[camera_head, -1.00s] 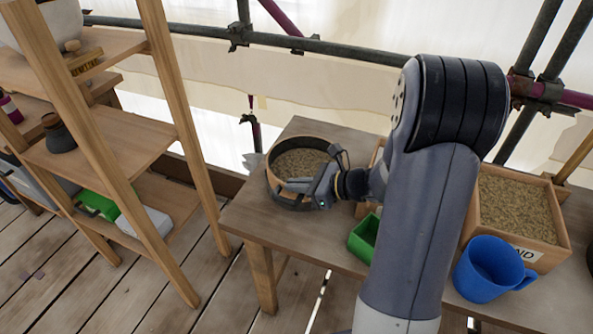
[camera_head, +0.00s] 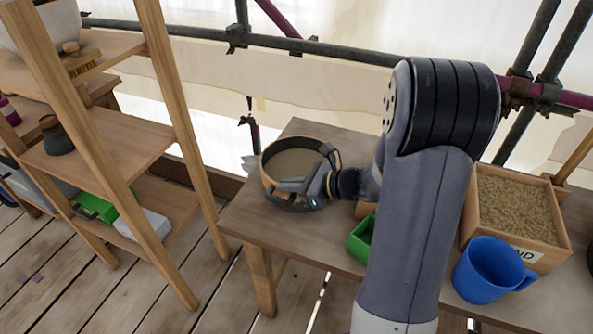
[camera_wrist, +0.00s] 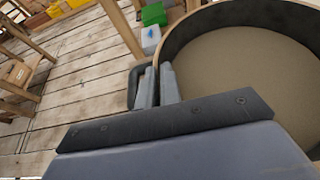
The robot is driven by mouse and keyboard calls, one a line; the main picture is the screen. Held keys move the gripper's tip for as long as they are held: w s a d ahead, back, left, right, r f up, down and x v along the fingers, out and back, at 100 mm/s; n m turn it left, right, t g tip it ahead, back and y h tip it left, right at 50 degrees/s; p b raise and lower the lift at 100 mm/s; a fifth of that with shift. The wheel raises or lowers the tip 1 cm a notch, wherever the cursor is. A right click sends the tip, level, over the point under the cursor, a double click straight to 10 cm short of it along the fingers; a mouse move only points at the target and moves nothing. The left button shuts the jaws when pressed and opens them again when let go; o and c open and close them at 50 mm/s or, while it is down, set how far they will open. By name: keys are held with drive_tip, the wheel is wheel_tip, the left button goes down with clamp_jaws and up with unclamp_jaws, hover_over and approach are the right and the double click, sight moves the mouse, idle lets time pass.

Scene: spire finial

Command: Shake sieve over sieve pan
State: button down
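The sieve (camera_head: 267,181) is a round wooden-rimmed ring over the left part of the table. In the wrist view the sieve (camera_wrist: 245,75) shows a smooth, even tan surface inside. My gripper (camera_head: 289,194) is at its near right side; in the wrist view my gripper's fingers (camera_wrist: 158,88) are shut on the rim, one on each side. The sieve looks about level. I cannot make out the sieve pan; it may be hidden beneath the sieve, and any gap between them cannot be told.
A wooden box (camera_head: 541,258) of grainy sand, a blue mug (camera_head: 488,272) and a green container (camera_head: 358,247) stand to the right on the table (camera_head: 238,214). A wooden shelf (camera_head: 105,142) stands left. My arm hides part of the table.

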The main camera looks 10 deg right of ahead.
drive_tip(key=shift+s+d+f, duration=0.1)
drive_tip(key=shift+s+d, duration=0.6)
drive_tip(key=shift+d, duration=0.25)
drive_tip(key=shift+w+a, duration=0.75)
drive_tip(key=shift+a, duration=0.25)
drive_tip(key=shift+w+a, duration=0.7)
drive_tip(key=shift+a, duration=0.3)
drive_tip(key=shift+s+d, duration=0.75)
drive_tip(key=shift+d, duration=0.25)
drive_tip(key=shift+d, duration=0.1)
drive_tip(key=shift+w+a+b, duration=0.25)
drive_tip(key=shift+w+a, duration=0.1)
drive_tip(key=shift+a, duration=0.2)
drive_tip(key=shift+w+a+b, duration=0.2)
drive_tip(key=shift+w+a, duration=0.15)
drive_tip(key=shift+a, duration=0.2)
drive_tip(key=shift+s+d, duration=0.7)
drive_tip(key=shift+d, duration=0.3)
